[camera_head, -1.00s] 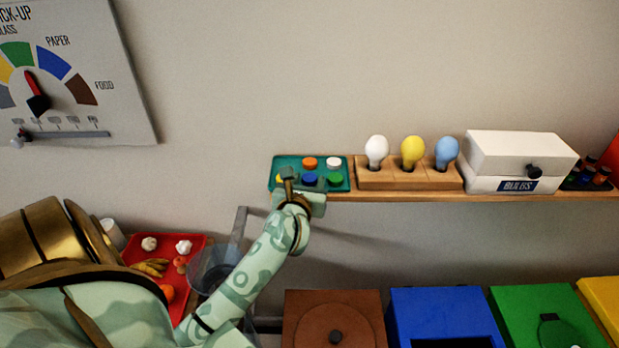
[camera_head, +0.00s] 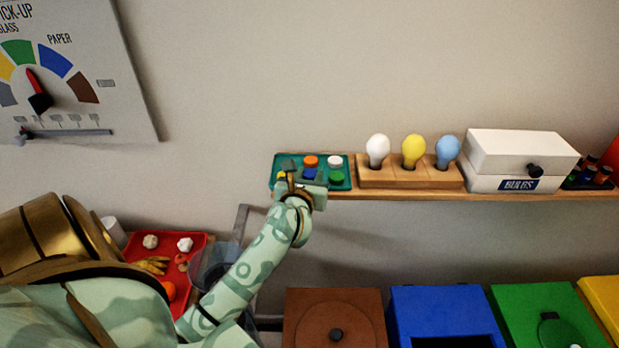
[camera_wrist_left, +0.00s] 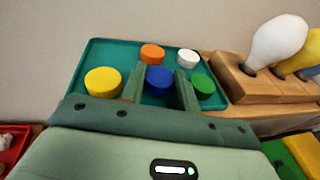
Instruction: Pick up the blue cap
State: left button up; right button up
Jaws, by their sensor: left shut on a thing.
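The blue cap (camera_head: 310,173) is in the teal tray (camera_head: 345,160) on the wall shelf, partly hidden by my left gripper (camera_head: 305,174). In the left wrist view the blue cap (camera_wrist_left: 159,79) sits between the two fingers of my left gripper (camera_wrist_left: 160,88), which is shut on it. I cannot tell whether the cap is clear of the tray floor. My right gripper is not in view.
Close around the fingers are a yellow cap (camera_wrist_left: 103,82), an orange cap (camera_wrist_left: 152,54), a white cap (camera_wrist_left: 188,58) and a green cap (camera_wrist_left: 203,86). Right of the tray stands a wooden bulb holder (camera_head: 400,178), then a white box (camera_head: 520,155). Bins stand below.

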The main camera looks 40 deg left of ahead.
pick_arm(q)
notch_tip(320, 180, up, 3)
jog(key=shift+s+f, duration=0.1)
jog(key=s+r, duration=0.1)
jog(key=s+d+r+p, duration=0.1)
jog(key=r, duration=0.1)
jog(key=s+d+r, duration=0.1)
jog(key=s+r, duration=0.1)
jog(key=shift+r, duration=0.15)
jog(key=shift+a+r+p+v, duration=0.15)
jog(key=shift+r+p+v, duration=0.35)
jog(key=shift+v, duration=1.15)
jog(key=shift+a+r+p+v, duration=0.2)
jog(key=shift+p+v, duration=0.55)
jog(key=shift+v, duration=0.9)
jog(key=shift+a+r+p+v, duration=0.1)
jog(key=shift+r+p+v, duration=0.4)
jog(key=shift+v, duration=1.15)
jog(key=shift+f, duration=0.2)
